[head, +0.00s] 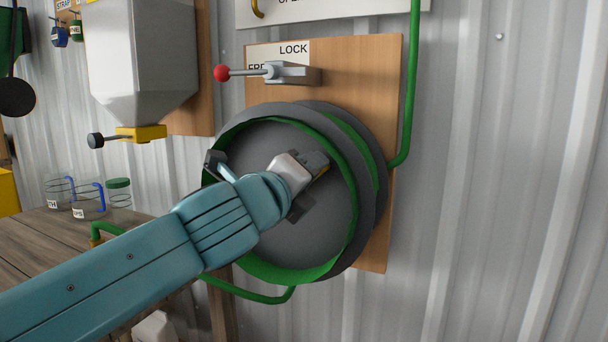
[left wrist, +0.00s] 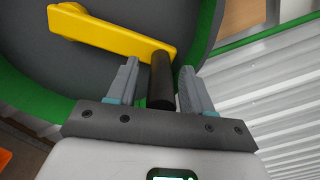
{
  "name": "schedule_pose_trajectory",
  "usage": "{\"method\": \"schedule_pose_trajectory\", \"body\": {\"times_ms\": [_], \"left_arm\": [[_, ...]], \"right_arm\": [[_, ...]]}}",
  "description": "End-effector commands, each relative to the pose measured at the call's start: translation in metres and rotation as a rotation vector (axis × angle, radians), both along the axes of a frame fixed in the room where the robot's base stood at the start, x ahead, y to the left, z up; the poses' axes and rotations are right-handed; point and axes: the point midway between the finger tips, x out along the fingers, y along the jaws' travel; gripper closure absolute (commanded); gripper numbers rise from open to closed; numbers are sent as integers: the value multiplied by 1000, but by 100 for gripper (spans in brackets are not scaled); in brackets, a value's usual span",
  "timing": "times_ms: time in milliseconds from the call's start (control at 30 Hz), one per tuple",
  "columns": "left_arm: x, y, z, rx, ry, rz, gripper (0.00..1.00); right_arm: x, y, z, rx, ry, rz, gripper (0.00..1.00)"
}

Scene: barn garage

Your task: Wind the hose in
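The hose reel (head: 325,215) is a grey drum with green rims on a wooden wall board. Its yellow crank arm (left wrist: 115,35) with a black handle (left wrist: 161,80) shows in the left wrist view. My left gripper (head: 312,182) is in front of the reel face. In the left wrist view its two fingers (left wrist: 160,68) stand on either side of the black handle, with small gaps. In the head view my arm hides most of the crank. The green hose (head: 250,292) loops below the reel toward the table. The red-knobbed lock lever (head: 221,73) points left, by the partly hidden FREE label. My right gripper is not in view.
A wooden table (head: 35,245) with several jars (head: 88,200) stands at the left. A grey hopper (head: 140,60) with a yellow outlet hangs above it. A green pipe (head: 411,90) runs up the wall beside the board. The corrugated wall at the right is clear.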

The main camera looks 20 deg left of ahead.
Motion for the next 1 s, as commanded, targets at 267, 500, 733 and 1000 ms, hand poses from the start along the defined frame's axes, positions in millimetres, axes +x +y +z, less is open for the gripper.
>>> {"method": "schedule_pose_trajectory", "body": {"times_ms": [267, 500, 733, 1000], "left_arm": [[-5, 1, 1, 0, -2, 2, 49], [-52, 5, 2, 0, -5, 1, 49], [-113, 10, 3, -2, -4, -1, 49], [-156, 13, 2, 0, -2, 0, 49]], "right_arm": [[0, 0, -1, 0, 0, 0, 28], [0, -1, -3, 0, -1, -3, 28], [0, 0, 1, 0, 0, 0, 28], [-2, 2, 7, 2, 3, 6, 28]]}}
